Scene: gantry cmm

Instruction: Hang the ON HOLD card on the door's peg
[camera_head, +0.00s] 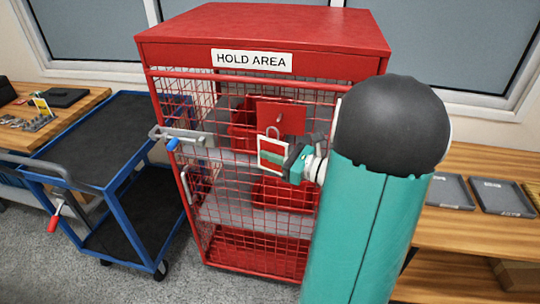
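The card (272,155), white-edged with red and green areas, is upright in front of the cage door (230,190). Its lettering is too small to read. A thin loop (272,131) stands up from its top edge. My gripper (291,160) comes from the right and its dark fingers are shut on the card's right edge. The peg (279,119) sticks out from a red plate (293,113) on the door, just above and right of the loop. The loop looks close to the peg but apart from it; the depth between them is hard to tell.
The red mesh cage, signed HOLD AREA (252,60), holds red bins (285,195). A metal latch with a blue knob (173,144) projects at its left. A blue cart (120,135) stands left. A wooden bench with grey trays (500,197) is right. My arm hides the cage's right side.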

